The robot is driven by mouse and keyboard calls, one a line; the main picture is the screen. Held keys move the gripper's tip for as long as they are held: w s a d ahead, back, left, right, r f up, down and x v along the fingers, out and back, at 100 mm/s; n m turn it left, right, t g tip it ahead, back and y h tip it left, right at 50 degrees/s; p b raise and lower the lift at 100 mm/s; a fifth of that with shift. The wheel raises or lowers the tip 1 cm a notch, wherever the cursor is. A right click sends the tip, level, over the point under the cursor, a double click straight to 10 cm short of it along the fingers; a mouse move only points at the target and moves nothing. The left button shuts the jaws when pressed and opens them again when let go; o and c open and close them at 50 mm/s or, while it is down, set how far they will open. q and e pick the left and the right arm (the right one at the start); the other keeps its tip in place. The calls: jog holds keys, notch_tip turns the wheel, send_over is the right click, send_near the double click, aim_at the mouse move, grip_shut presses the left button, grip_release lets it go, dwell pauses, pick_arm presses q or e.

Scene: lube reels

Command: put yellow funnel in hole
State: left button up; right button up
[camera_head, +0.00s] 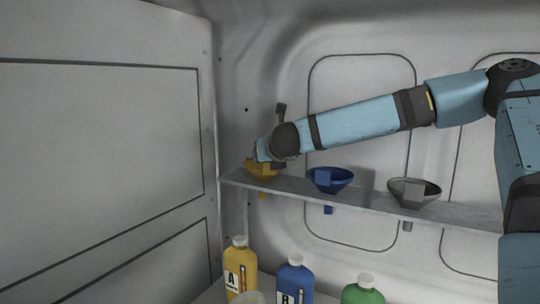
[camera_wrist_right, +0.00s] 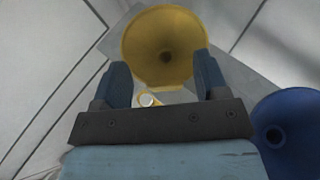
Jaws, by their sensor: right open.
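The yellow funnel (camera_head: 262,174) sits at the left end of the narrow shelf (camera_head: 285,184) in the head view, its spout showing below the shelf. My right gripper (camera_head: 262,158) is at this funnel and partly covers it. In the right wrist view the funnel (camera_wrist_right: 165,45) shows as a round yellow bowl just past the fingertips. My right gripper (camera_wrist_right: 163,75) is open, one blue finger on each side of the funnel's lower part. I cannot tell whether the fingers touch it. The hole under the funnel is hidden. My left gripper is not in view.
A blue funnel (camera_head: 330,180) and a grey funnel (camera_head: 413,192) stand further right on the shelf, spouts below it. Below are a yellow bottle (camera_head: 240,270), a blue bottle (camera_head: 294,281) and a green bottle (camera_head: 362,293). A wall (camera_head: 100,130) closes the left side.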

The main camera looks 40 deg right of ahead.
jog(key=shift+s+a+r, duration=0.15)
jog(key=shift+r, duration=0.2)
jog(key=v, duration=1.1)
jog(key=shift+s, duration=0.25)
jog(key=shift+a, duration=0.1)
